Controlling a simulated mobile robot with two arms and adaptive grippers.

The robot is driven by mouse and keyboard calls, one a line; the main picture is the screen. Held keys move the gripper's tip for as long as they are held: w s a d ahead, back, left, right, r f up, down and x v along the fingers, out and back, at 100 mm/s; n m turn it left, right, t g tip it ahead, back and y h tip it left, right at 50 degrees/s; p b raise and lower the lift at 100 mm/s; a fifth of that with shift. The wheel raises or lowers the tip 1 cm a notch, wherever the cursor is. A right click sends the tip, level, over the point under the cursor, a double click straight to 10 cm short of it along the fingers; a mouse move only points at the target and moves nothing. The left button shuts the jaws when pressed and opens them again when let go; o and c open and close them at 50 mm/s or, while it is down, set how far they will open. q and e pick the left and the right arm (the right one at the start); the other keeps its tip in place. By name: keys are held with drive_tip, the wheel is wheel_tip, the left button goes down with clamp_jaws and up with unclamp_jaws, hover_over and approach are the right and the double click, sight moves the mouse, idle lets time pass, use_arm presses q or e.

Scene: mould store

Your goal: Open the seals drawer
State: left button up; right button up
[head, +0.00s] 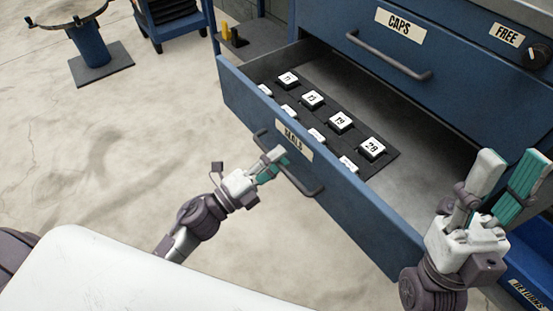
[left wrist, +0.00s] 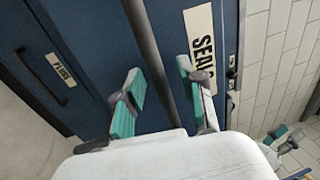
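The seals drawer (head: 330,193) is pulled well out of the blue cabinet, with its inside in view. Its label also shows in the left wrist view (left wrist: 201,45). Its dark bar handle (head: 306,186) is on the front panel. My left gripper (head: 273,163) is at the left part of this handle. In the left wrist view the handle bar (left wrist: 150,50) runs between the two spread fingers, with gaps visible, so it looks open around the bar. My right gripper (head: 508,172) is open and empty, raised at the right.
A black insert (head: 355,142) holds several numbered white-topped pieces inside the drawer. The caps drawer (head: 440,45) above is shut. A dial (head: 537,55) is beside the FREE label. A blue returns container (head: 530,265) is at lower right.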

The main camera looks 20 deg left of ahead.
use_arm(q)
drive_tip(key=v, duration=1.2)
idle(0.4)
